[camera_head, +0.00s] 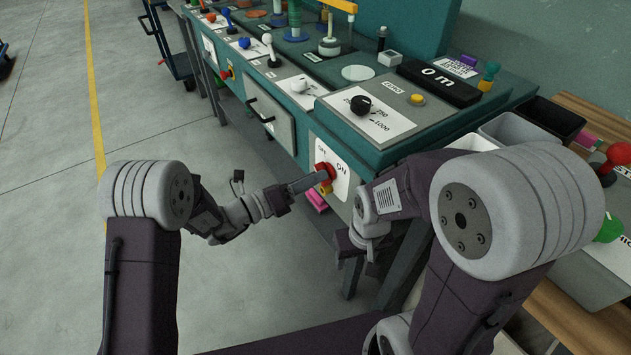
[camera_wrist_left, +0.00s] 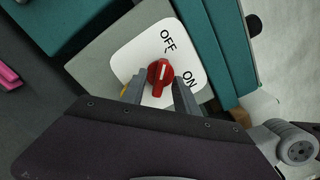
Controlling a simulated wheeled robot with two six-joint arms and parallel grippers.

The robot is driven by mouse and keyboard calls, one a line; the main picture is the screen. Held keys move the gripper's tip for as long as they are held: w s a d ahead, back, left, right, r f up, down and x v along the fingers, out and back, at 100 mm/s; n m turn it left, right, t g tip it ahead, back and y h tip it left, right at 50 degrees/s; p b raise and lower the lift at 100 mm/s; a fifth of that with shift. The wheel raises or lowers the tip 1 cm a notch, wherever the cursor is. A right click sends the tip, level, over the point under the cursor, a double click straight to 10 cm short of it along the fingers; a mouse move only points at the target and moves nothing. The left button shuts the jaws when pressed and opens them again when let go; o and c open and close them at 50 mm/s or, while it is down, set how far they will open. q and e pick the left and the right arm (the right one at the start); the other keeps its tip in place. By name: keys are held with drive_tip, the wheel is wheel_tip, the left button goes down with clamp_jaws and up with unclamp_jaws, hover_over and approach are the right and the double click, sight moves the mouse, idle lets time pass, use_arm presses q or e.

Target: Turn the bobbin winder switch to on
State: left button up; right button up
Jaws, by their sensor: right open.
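The bobbin winder switch is a red rotary knob (camera_head: 325,172) on a white plate (camera_head: 338,158) marked OFF and ON, on the front of the teal bench. In the left wrist view the knob (camera_wrist_left: 160,73) has its white mark toward OFF, with ON to the lower right. My left gripper (camera_head: 318,179) is at the knob; in its wrist view the fingers (camera_wrist_left: 159,92) stand apart, one on each side of the knob. I cannot tell whether either touches it. My right gripper (camera_head: 352,246) is open, low in front of the bench, partly hidden by its own arm.
The bench top holds a black dial (camera_head: 361,104), a dark display (camera_head: 439,83), a yellow button (camera_head: 417,99) and several levers. A drawer (camera_head: 271,123) is left of the switch. Grey bins (camera_head: 517,130) stand at right.

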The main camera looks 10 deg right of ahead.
use_arm(q)
drive_tip(key=shift+w+d, duration=0.2)
drive_tip(key=shift+d, duration=0.3)
clamp_jaws()
